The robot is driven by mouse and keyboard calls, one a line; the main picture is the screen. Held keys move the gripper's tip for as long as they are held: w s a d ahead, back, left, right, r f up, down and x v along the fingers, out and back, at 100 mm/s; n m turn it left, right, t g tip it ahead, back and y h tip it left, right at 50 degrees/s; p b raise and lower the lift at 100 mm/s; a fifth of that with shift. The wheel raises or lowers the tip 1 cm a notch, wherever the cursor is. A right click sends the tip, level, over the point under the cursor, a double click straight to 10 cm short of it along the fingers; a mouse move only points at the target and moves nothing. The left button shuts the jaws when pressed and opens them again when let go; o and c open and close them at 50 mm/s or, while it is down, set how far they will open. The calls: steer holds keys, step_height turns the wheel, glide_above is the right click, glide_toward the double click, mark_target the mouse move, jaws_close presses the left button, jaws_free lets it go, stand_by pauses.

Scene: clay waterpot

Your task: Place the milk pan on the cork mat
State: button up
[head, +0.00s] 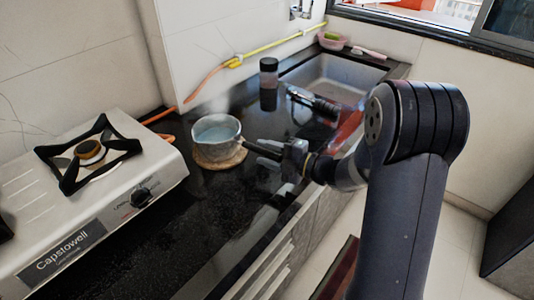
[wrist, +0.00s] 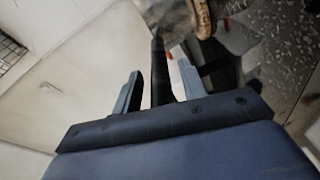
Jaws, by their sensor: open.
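The milk pan (head: 216,134) is a grey metal pot with pale bluish contents. It appears upright on the round brown cork mat (head: 207,163), whose edge shows under it. In the wrist view, part of the pan (wrist: 168,14) and the mat's edge (wrist: 202,18) show at the top. My gripper (head: 258,150) is at the pan's right, on the handle side. In the wrist view, my gripper's fingers (wrist: 156,65) are apart, with the dark handle (wrist: 158,70) between them. I cannot tell whether either finger touches the handle.
A gas stove (head: 95,190) stands to the left of the pan. A dark jar (head: 269,72) stands behind, near the sink (head: 335,75). A yellow and orange hose (head: 235,61) runs along the wall. The black counter (head: 165,230) is clear in front.

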steer(key=v, duration=1.2)
steer(key=shift+r+p, duration=0.15)
steer(key=shift+p, duration=0.25)
